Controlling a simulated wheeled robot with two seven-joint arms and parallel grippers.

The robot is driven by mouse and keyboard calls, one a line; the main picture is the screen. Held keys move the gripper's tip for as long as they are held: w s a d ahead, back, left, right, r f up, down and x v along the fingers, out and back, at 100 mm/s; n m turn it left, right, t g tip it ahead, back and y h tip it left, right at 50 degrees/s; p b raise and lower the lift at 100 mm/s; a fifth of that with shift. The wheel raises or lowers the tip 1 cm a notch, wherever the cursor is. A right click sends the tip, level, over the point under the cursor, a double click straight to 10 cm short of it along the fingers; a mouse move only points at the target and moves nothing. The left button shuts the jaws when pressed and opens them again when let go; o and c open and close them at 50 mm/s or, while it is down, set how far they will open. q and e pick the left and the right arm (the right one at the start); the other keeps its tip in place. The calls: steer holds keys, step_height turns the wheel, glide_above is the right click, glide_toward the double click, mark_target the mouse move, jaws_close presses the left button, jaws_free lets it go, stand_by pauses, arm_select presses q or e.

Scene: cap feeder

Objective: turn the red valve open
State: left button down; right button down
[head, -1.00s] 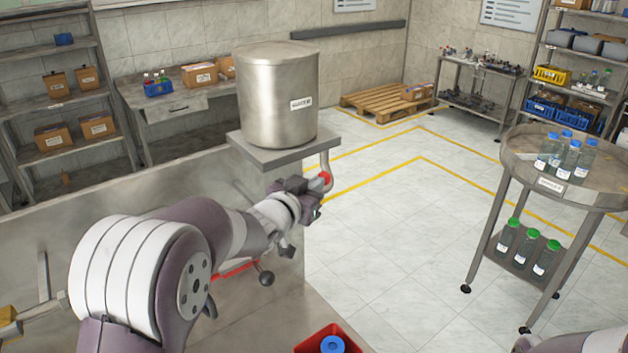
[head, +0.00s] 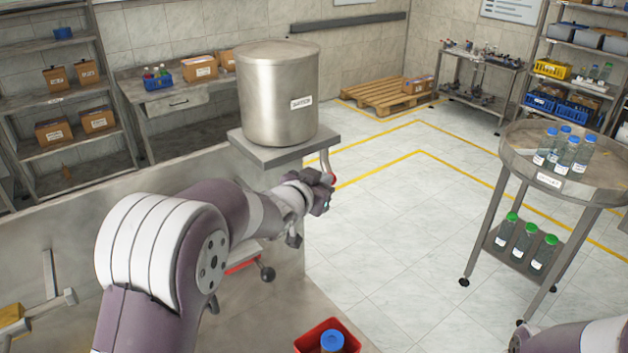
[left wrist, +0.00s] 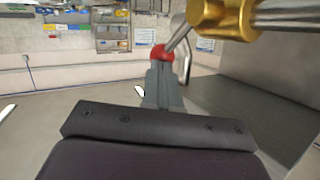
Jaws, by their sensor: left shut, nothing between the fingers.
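The red valve knob (head: 332,179) sits below the right side of the steel tank (head: 278,95), beside its bent pipe. In the left wrist view the red knob (left wrist: 162,52) is on the end of a grey metal lever that runs to a brass valve body (left wrist: 222,18). My left gripper (head: 324,190) is shut and empty. Its fingertips (left wrist: 162,72) are right at the knob and cover its lower part; I cannot tell whether they touch it. My right gripper is out of view.
The tank stands on a grey bracket (head: 283,152) above the metal bench. A red bin (head: 308,342) holding a blue-capped item is at the bench's front. A round cart (head: 520,150) with several bottles stands right. Open tiled floor lies between.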

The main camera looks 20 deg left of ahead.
arm_select(q)
steer(key=shift+m+g+y, duration=0.3)
steer(key=shift+g, duration=0.2)
steer(key=shift+w+d+f+b, duration=0.55)
steer(key=shift+w+d+f, duration=0.5)
steer(key=shift+w+f, duration=0.3)
steer(key=shift+w+d, duration=0.1)
